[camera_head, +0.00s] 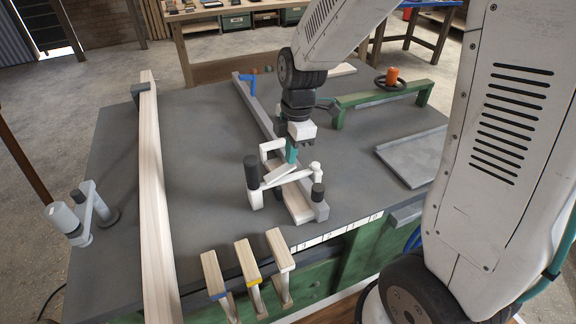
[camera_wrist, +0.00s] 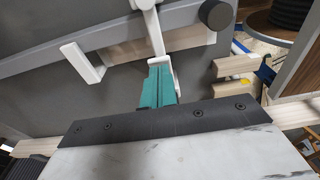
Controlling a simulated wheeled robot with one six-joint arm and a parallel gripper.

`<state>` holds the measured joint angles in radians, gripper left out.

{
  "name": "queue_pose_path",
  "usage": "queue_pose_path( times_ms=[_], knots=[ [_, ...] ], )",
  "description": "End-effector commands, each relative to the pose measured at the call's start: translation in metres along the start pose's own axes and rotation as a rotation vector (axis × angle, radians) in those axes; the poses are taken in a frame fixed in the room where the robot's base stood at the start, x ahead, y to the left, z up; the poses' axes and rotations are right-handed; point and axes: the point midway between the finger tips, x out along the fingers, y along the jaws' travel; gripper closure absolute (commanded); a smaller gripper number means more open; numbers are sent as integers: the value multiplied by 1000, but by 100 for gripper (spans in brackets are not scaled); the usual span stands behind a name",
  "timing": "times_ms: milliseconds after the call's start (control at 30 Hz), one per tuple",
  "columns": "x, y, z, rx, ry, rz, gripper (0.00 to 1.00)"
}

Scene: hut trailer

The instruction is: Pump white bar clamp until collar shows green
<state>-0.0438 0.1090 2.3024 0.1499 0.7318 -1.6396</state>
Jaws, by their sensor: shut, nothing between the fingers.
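A white bar clamp (camera_head: 276,178) with dark cylindrical ends sits near the middle front of the grey bench, around a pale wooden piece (camera_head: 298,205) and a grey bar. My gripper (camera_head: 291,152) has teal fingers and is over the back of this clamp. In the wrist view the gripper (camera_wrist: 158,85) is shut and empty. Its fingertips are right beside a white arm (camera_wrist: 153,30) of the clamp; I cannot tell whether they touch. A separate white L-shaped part (camera_wrist: 82,63) is left of the fingers. I cannot make out a green collar on the clamp.
A long wooden beam (camera_head: 152,200) lies at left. Several wood-handled tools, including one with a yellow band (camera_head: 248,262), stick out at the front edge. A green bar (camera_head: 385,100) with an orange knob is at back right, a flat grey plate (camera_head: 415,158) at right.

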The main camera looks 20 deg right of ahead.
Motion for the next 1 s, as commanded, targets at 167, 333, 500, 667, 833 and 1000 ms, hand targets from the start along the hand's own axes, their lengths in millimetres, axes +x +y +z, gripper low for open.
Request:
queue_pose_path(
  times_ms=[167,333,500,667,833,1000],
  knots=[
    [8,0,0,0,0,0,100],
    [8,0,0,0,0,0,100],
    [9,0,0,1,0,-1,100],
    [22,-1,2,1,0,-3,100],
    [34,0,3,2,0,0,100],
    [33,0,5,2,0,1,100]
  ],
)
